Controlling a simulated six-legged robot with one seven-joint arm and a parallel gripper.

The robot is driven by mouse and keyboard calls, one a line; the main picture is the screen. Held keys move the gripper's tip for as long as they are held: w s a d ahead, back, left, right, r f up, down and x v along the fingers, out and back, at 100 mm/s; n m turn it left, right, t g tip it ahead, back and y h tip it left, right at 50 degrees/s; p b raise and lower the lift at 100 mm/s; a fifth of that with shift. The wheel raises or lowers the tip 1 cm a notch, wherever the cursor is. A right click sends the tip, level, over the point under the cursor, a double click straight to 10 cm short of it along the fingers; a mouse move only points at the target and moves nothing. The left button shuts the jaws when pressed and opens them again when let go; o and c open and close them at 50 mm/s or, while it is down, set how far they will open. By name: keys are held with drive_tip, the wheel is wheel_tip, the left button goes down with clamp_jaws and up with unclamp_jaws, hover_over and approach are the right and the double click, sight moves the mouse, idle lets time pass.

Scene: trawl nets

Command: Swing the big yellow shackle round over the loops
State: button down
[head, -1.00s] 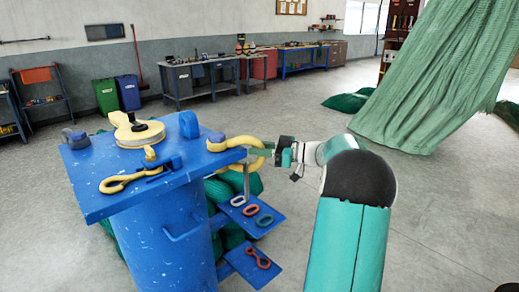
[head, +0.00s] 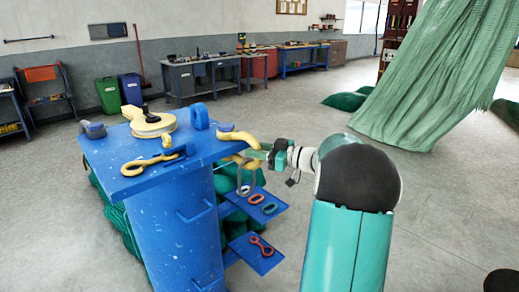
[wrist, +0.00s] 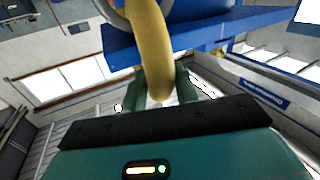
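The big yellow shackle (head: 228,136) sits at the right edge of the blue drum's top plate (head: 123,185). Its curved part sticks out past the edge. My gripper (head: 264,155) is at this curved part; in the wrist view the yellow bar (wrist: 153,50) lies between my two green fingers (wrist: 159,85), which look closed on it. A grey loop (head: 246,189) hangs beside the shackle, below the plate edge; part of a grey ring (wrist: 113,14) shows in the wrist view. Whether the shackle passes through the loop is unclear.
Two blue side shelves hold a red loop (head: 256,198), a blue-green loop (head: 270,208) and a red link (head: 262,246). Green netting lies behind the drum.

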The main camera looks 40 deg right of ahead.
drive_tip(key=shift+w+a+r, duration=0.1)
drive_tip(key=shift+a, duration=0.5)
drive_tip(key=shift+w+a+r, duration=0.1)
drive_tip(key=shift+a, duration=0.45)
drive_tip(key=c, duration=1.2)
unclamp_jaws()
drive_tip(key=shift+a, duration=0.15)
drive_tip(key=shift+o, duration=0.2)
drive_tip(key=shift+s+d, duration=0.1)
drive_tip(key=shift+d, duration=0.15)
drive_tip(key=v, duration=1.3)
drive_tip(key=shift+s, duration=0.45)
drive_tip(key=shift+f, duration=0.1)
